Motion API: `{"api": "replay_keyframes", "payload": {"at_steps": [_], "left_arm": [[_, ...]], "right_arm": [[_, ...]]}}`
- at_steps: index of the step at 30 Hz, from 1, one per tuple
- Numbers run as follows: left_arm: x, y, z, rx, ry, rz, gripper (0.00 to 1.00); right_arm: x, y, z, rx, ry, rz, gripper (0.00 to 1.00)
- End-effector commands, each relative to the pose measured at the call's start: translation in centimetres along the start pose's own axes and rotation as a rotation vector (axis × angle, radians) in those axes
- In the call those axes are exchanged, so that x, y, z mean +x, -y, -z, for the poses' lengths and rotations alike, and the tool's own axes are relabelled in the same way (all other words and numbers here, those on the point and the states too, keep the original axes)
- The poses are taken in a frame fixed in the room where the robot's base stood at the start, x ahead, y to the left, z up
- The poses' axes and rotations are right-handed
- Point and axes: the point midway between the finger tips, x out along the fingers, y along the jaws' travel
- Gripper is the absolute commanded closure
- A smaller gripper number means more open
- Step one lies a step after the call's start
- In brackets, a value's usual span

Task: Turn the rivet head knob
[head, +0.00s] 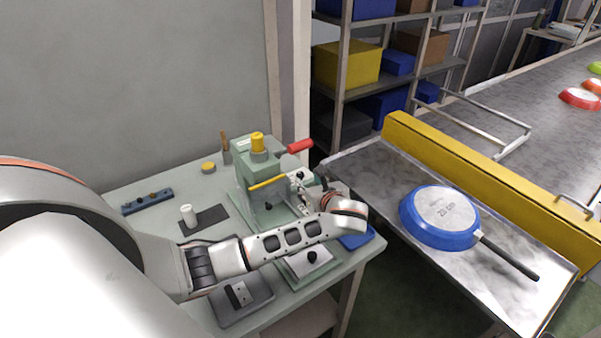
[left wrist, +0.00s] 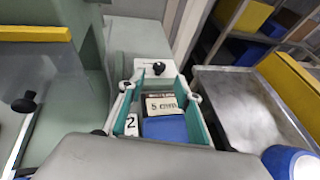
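The green riveting machine (head: 262,180) stands on the workbench. A small black knob on a white plate (head: 299,175) is on its right side. In the left wrist view the black knob (left wrist: 159,68) sits on its white plate just beyond and between my left fingertips. My left gripper (head: 311,196) reaches the machine's right side. In the left wrist view its teal-padded fingers (left wrist: 158,82) are apart, one on each side of the plate. I cannot tell whether they touch it. Labels reading "5 mm" (left wrist: 161,105) and "2" show between the fingers. My right gripper is not in view.
The machine has a red-handled lever (head: 300,146) and a yellow top cap (head: 258,142). Small fixtures lie on the bench (head: 160,240). A blue pan (head: 440,217) lies upside down on the metal table to the right, beside a yellow rail (head: 490,178).

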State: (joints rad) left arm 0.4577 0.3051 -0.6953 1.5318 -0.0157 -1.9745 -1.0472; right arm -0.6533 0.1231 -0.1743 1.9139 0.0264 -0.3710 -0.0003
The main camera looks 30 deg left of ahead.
Motion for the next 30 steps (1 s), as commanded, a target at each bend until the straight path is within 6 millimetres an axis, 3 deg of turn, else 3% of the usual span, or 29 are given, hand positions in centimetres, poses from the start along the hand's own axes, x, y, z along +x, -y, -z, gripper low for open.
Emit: {"api": "replay_keyframes", "payload": {"at_steps": [12,24,25,28,30], "left_arm": [[5.9,-0.1,-0.2,0.000,0.003,-0.002,0.66],[6.9,-0.1,-0.1,-0.001,0.001,-0.001,0.66],[6.9,-0.1,-0.1,-0.001,0.001,-0.001,0.69],[6.9,-0.1,-0.1,-0.001,0.001,-0.001,0.95],[6.9,-0.1,-0.1,-0.001,0.001,-0.001,1.00]], "right_arm": [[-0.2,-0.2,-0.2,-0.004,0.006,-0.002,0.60],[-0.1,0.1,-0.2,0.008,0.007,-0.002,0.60],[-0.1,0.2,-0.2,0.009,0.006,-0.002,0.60],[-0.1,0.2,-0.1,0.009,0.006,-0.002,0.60],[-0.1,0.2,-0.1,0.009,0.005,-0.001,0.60]]}}
